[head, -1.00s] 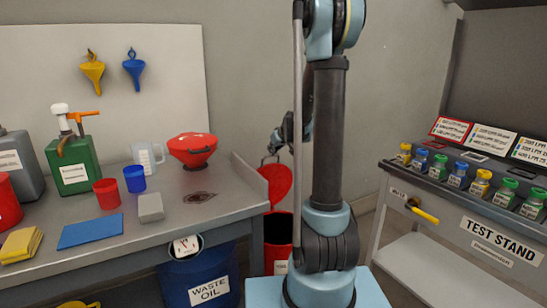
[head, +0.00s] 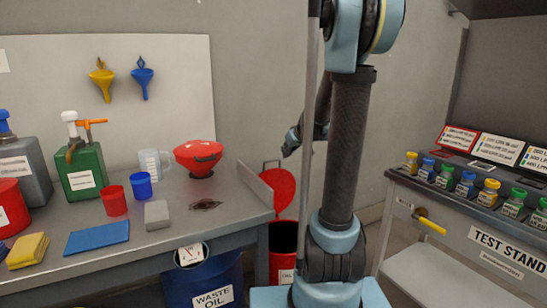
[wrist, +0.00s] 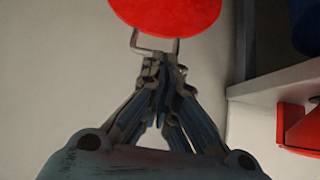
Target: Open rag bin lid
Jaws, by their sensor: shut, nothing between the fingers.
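The red rag bin (head: 283,240) stands on the floor between the bench and my arm, with a dark open mouth. Its round red lid (head: 281,195) stands raised behind the mouth, against the wall side. The lid's wire handle sticks up at its top edge. In the wrist view the lid (wrist: 165,14) is at the top, with the wire handle (wrist: 152,48) just in front of my fingertips. My gripper (wrist: 163,66) is shut and empty, close to the handle; I cannot tell whether they touch. In the head view my gripper (head: 289,146) is above and right of the lid.
The bench (head: 240,222) stands left of the bin, with a red funnel (head: 199,158) near its corner. The test stand (head: 440,222) is at the right, with a yellow handle (head: 430,224) sticking out.

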